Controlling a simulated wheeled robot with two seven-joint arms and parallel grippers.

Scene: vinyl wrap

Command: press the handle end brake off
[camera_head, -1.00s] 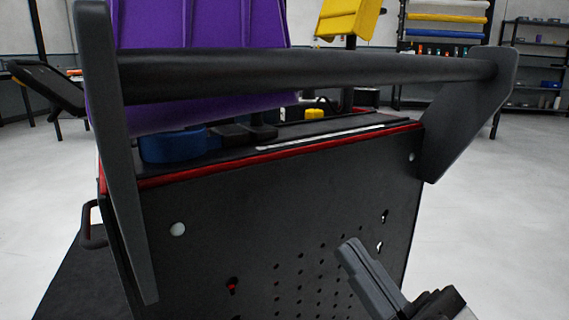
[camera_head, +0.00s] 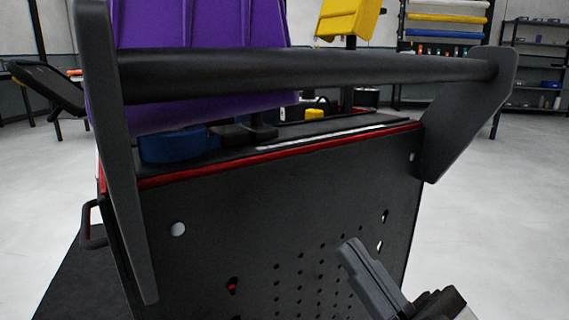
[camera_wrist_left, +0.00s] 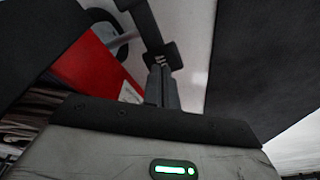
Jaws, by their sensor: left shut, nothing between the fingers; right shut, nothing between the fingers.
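The cart's black handle bar (camera_head: 300,72) runs across the head view between two dark side plates. Below it is the cart's black perforated end panel (camera_head: 290,210). In the left wrist view, my left gripper (camera_wrist_left: 162,75) is shut and empty. Its fingertips overlap the lower edge of a dark pedal-like piece (camera_wrist_left: 160,54) on a dark bar, possibly the brake; I cannot tell whether they touch. My right gripper (camera_head: 350,248) is shut and empty in front of the panel's lower right. The left gripper is hidden in the head view.
A red part (camera_wrist_left: 92,72) and a dark panel (camera_wrist_left: 265,55) flank my left fingers. Open pale floor (camera_head: 490,220) lies to the right.

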